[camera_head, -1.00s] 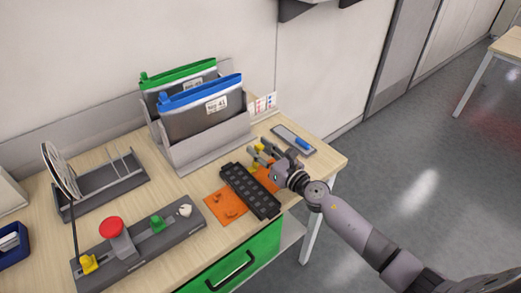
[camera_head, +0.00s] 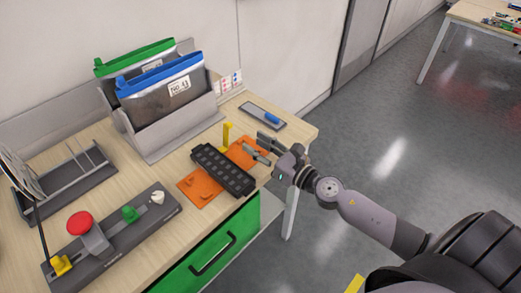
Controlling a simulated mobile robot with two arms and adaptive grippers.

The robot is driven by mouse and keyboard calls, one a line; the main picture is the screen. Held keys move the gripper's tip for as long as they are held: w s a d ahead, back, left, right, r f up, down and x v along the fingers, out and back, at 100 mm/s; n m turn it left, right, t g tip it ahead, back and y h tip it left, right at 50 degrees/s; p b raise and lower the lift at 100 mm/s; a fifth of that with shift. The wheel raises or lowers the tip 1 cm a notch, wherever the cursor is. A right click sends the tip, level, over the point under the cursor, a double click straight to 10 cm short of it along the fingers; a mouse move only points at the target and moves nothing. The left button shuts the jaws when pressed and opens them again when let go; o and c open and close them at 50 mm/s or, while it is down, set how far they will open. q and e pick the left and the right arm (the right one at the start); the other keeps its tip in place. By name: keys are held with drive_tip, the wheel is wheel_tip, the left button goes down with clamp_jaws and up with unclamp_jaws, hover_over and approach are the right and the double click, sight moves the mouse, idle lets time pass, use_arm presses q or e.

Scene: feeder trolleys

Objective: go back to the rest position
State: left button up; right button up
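My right gripper (camera_head: 262,149) is over the right end of the orange mat, its fingers apart with nothing seen between them. It points left, beside a small upright yellow piece (camera_head: 226,136). A black slotted block (camera_head: 223,169) lies across the orange mat (camera_head: 197,189), left of the gripper. My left gripper is not in view.
A grey rack (camera_head: 176,137) holds a green-topped and a blue-topped pouch (camera_head: 165,88). A grey tray with a blue item (camera_head: 263,116) lies at the back right. A fixture with a red knob (camera_head: 79,223) is at front left. Grey floor (camera_head: 390,150) is open to the right.

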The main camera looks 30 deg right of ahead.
drive_tip(key=shift+s+d, duration=0.2)
drive_tip(key=shift+s, duration=0.3)
